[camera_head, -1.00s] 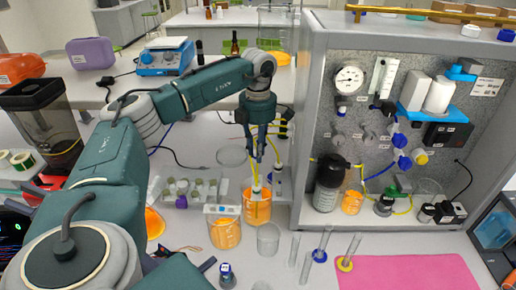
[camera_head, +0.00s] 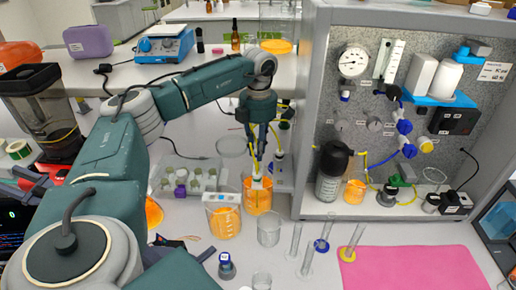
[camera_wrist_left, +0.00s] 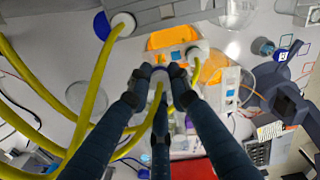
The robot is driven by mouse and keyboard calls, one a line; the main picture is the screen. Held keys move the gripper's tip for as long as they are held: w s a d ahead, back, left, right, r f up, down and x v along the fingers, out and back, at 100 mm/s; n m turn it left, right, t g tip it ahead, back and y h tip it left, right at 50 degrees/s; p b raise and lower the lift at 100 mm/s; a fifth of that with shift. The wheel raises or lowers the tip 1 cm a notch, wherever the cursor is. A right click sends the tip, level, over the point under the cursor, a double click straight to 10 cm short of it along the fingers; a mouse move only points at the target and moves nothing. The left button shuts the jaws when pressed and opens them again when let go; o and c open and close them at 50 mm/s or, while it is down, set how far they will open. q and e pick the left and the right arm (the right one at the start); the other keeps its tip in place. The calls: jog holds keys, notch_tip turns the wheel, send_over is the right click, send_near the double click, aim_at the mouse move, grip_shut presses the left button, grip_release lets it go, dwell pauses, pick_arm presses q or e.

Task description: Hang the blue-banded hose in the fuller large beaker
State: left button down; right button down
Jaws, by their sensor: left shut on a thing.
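Two large beakers with orange liquid stand in front of the rig: one at the back right (camera_head: 257,201) and one at the front left (camera_head: 224,223). The back one looks fuller. My left gripper (camera_head: 262,166) points down above the back beaker. It is shut on a yellow hose (camera_wrist_left: 158,95), gripped near a pale fitting between its fingertips. A white piece hangs at that beaker's mouth; I cannot tell whether it touches the rim. More yellow hoses (camera_wrist_left: 93,85) loop past in the left wrist view. My right gripper is not in view.
An empty beaker (camera_head: 269,231) and several thin cylinders stand in front of the beakers. A rack of small vials (camera_head: 190,177) is to the left. The grey rig panel (camera_head: 360,115) rises close on the right. A pink mat (camera_head: 415,275) lies clear at front right.

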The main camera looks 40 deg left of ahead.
pick_arm(q)
jog(key=shift+f+b, duration=1.7)
jog(key=shift+f, duration=0.85)
jog(key=c, duration=1.5)
grip_release()
notch_tip(320, 180, up, 12)
jog(key=shift+d+f, duration=0.1)
jog(key=shift+d, duration=0.05)
